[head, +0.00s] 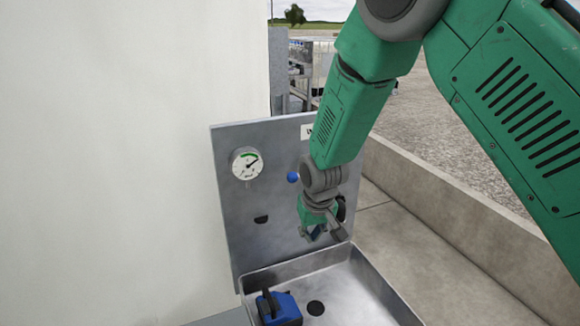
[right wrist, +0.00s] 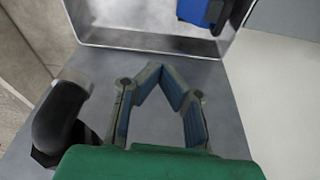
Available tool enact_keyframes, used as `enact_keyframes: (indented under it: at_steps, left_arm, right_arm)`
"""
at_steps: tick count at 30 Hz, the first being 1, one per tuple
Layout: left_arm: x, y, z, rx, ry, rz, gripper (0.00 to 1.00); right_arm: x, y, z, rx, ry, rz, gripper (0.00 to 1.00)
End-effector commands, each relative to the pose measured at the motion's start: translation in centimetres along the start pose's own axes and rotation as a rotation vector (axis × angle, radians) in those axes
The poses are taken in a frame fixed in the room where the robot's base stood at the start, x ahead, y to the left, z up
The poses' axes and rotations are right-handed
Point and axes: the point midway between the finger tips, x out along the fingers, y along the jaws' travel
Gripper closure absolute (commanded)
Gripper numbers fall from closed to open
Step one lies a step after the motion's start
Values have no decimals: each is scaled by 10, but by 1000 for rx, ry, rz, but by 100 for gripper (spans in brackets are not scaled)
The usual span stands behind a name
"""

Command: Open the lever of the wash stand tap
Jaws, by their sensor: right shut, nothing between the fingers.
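The wash stand's upright grey panel (head: 240,205) stands behind its steel basin (head: 375,295). My right gripper (head: 312,237) is in front of the panel's lower right, above the basin's back edge. In the right wrist view its fingers (right wrist: 158,70) meet at the tips with nothing between them. A dark curved part with a grey end (right wrist: 58,122) stands beside the gripper at the left of that view; it looks like part of the tap, but I cannot tell if it is the lever. My arm and gripper hide much of the tap area in the head view. My left gripper is not in view.
A round gauge (head: 246,163) and a blue knob (head: 292,177) are on the panel. A blue object with a black handle (head: 284,309) lies in the basin near the drain hole (head: 315,308). A white wall (head: 130,160) fills the left; a low concrete wall (head: 440,210) runs along the right.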

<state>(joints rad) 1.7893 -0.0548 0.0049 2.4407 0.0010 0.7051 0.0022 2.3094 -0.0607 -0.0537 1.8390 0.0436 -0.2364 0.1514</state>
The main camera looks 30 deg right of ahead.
Motion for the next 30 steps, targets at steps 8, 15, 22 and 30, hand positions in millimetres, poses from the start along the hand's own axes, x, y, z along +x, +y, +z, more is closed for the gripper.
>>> enact_keyframes:
  at_steps: [8, 15, 22, 30]
  left_arm:
    - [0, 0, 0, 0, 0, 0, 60]
    - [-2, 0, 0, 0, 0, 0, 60]
    - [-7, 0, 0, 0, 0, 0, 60]
    - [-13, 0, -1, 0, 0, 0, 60]
  right_arm:
    - [-168, -16, -116, 67, 104, -2, 100]
    - [-193, -17, -129, 82, 109, -2, 100]
    - [-155, -18, -132, 81, 106, -1, 100]
    - [-114, -18, -136, 81, 109, -2, 100]
